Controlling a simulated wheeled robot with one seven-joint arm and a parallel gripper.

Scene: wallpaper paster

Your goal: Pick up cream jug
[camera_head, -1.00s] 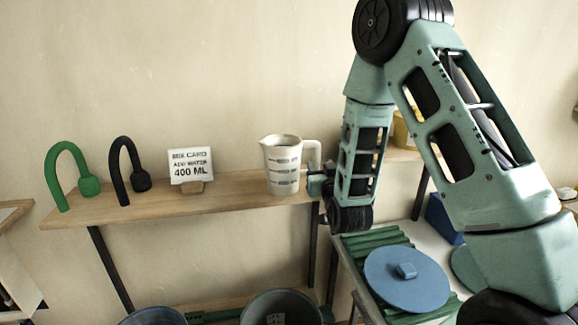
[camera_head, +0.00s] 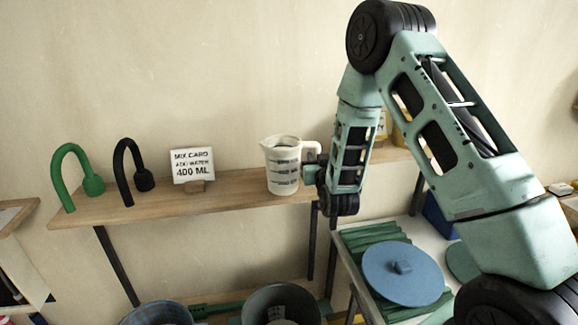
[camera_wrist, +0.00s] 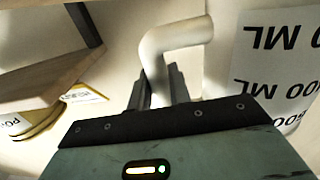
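The cream jug (camera_head: 283,168) stands upright on the wooden shelf, with dark measuring marks on its side and its handle to the right. My gripper (camera_head: 312,172) is at the handle, reaching in from the right. In the wrist view the pale handle (camera_wrist: 153,62) runs down between the two dark fingers (camera_wrist: 160,92). The fingers are close together, one on each side of the handle, and look shut on it. The printed jug wall (camera_wrist: 270,65) is to the right in that view. The jug's base appears to rest on the shelf.
A sign card (camera_head: 192,164), a black hooked tool (camera_head: 127,170) and a green hooked tool (camera_head: 68,175) stand left on the shelf (camera_head: 235,187). Yellow containers are partly hidden behind my arm. A blue lid (camera_head: 400,280) lies on green slats below right. Buckets (camera_head: 280,303) stand below.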

